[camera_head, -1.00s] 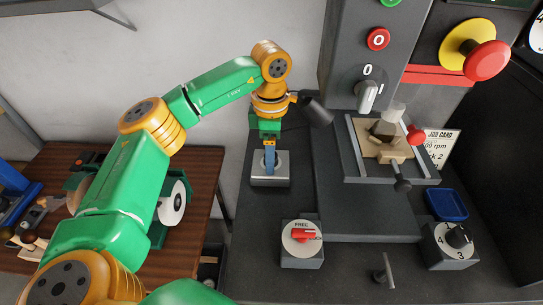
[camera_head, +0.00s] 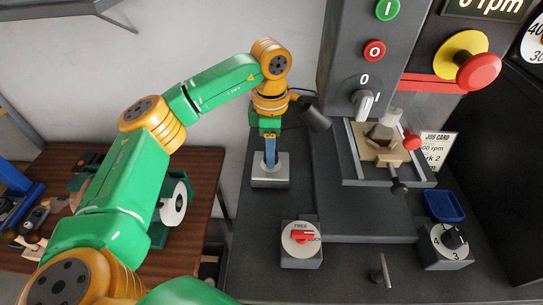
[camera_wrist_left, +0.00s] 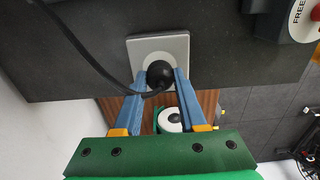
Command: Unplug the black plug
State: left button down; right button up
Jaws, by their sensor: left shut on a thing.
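The black plug (camera_wrist_left: 160,74) is round, with a black cord leading off to the upper left in the left wrist view. It sits in front of the pale square socket plate (camera_wrist_left: 140,45), whose grey box (camera_head: 270,182) stands on the dark machine bed in the head view. My left gripper (camera_head: 270,160) points down over the box. Its two blue fingers, also in the left wrist view (camera_wrist_left: 158,82), are shut on the plug from both sides. I cannot tell whether the plug is fully seated or slightly lifted. My right gripper is not in view.
A rotary switch box (camera_head: 301,243) with a red knob stands in front of the socket box. A black lamp (camera_head: 315,114) is close right of my gripper. A vise (camera_head: 385,145), blue tray (camera_head: 445,205) and numbered dial box (camera_head: 447,244) are further right.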

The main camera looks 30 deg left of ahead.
pick_arm(q)
jog(key=shift+r+p, duration=1.95)
jog(key=shift+r, duration=0.4)
jog(key=shift+f, duration=0.1)
